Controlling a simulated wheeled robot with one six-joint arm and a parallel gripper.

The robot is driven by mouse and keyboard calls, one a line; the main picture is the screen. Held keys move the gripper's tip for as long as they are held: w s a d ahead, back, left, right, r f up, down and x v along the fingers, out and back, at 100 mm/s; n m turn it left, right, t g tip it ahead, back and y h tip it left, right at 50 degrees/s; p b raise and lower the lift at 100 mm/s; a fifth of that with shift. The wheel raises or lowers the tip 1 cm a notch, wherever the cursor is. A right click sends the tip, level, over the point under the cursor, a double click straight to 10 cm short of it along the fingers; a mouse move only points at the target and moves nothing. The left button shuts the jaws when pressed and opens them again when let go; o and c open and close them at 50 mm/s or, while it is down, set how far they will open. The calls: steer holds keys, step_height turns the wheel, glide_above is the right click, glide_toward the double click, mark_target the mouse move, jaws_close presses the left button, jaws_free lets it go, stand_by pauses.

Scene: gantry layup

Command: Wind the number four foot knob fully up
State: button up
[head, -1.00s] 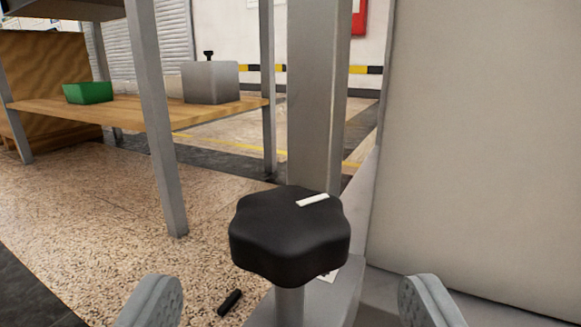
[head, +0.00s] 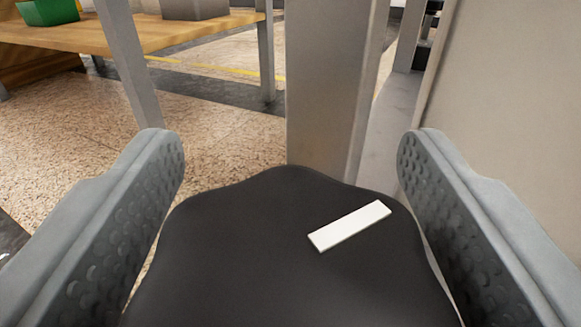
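The black lobed foot knob (head: 270,255) fills the lower middle of the head view, with a white mark (head: 350,226) on its top, right of centre. The mark slants up to the right. My gripper (head: 290,145) is open, with one grey dimpled finger on each side of the knob. The left finger overlaps the knob's left edge in the picture, and the right finger is close to its right edge. I cannot tell whether either finger touches it. The knob's stem and near side are hidden. No number shows on the knob.
A grey upright post (head: 330,85) stands just behind the knob. A pale panel (head: 515,110) rises close on the right. At the left back, a wooden shelf (head: 165,32) bears a green bin (head: 48,10) and a grey block (head: 194,8). Speckled floor (head: 215,145) lies open on the left.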

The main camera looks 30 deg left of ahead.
steer(key=c, duration=0.8)
steer(key=shift+a+n+g+y, duration=0.1)
steer(key=shift+n+g+y, duration=0.8)
steer(key=shift+y, duration=0.4)
steer(key=shift+s+a+n+g+y, duration=0.15)
steer(key=shift+n+g+y, duration=0.75)
steer(key=shift+y, duration=0.05)
steer(key=shift+s+a+n+g+y, duration=0.1)
steer(key=shift+s+n+g+y, duration=0.05)
steer(key=shift+n+g+y, duration=0.8)
steer(key=o, duration=1)
